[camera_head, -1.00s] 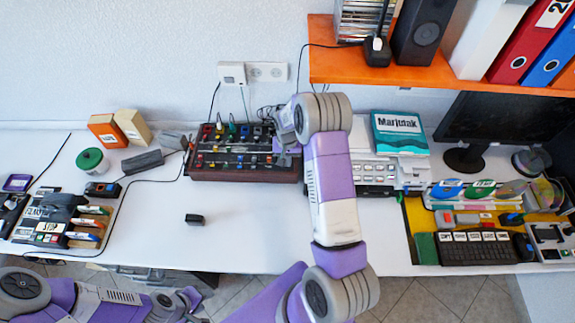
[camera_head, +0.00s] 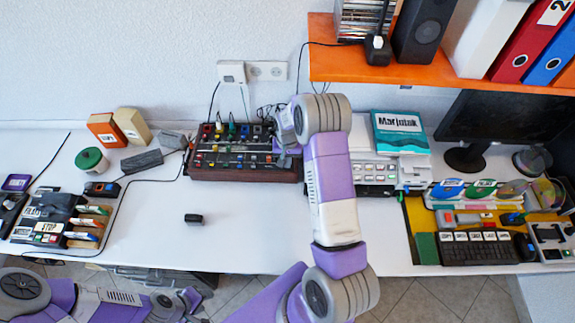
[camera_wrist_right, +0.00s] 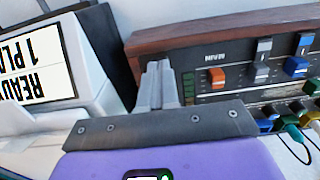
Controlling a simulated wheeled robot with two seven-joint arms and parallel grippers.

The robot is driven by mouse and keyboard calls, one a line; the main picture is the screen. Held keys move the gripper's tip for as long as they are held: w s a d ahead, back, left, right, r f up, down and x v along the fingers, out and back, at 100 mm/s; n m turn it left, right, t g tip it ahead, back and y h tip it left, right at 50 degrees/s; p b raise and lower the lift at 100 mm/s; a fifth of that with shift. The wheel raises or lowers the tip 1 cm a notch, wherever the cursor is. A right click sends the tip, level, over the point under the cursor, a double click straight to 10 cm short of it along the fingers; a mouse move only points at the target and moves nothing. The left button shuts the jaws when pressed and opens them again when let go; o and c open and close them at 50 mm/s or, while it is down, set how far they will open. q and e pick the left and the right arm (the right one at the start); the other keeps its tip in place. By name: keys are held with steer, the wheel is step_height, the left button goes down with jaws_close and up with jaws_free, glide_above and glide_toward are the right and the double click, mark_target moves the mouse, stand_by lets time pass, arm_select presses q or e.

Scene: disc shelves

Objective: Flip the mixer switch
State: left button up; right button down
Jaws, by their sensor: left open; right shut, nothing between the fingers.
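The mixer (camera_head: 245,174) is a dark panel with a wooden frame and many coloured knobs and sliders, standing at the back of the white desk. In the right wrist view its wooden edge (camera_wrist_right: 190,34) and panel fill the upper right. An orange control (camera_wrist_right: 216,77) sits below a "MAIN" label, with grey and blue controls to its right. I cannot tell which is the switch. My right gripper (camera_wrist_right: 158,70) is shut and empty, its tips by the mixer's end, left of the orange control; contact is unclear. My left gripper (camera_head: 190,299) is open, low at the desk's front edge.
A white device with a lit "READY" screen (camera_wrist_right: 38,62) is close left of the right gripper. An orange shelf (camera_head: 420,76) overhangs the back right. A small black block (camera_head: 194,219) lies on the otherwise clear desk middle. Cables lie near the mixer.

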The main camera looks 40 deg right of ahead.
steer(key=shift+f+b, duration=0.4)
steer(key=shift+f, duration=0.15)
steer(key=shift+r, duration=0.15)
steer(key=shift+r+p, duration=0.55)
steer(key=shift+r, duration=0.05)
steer(key=shift+r+p, duration=1.75)
steer(key=shift+r, duration=1.05)
steer(key=shift+f, duration=0.1)
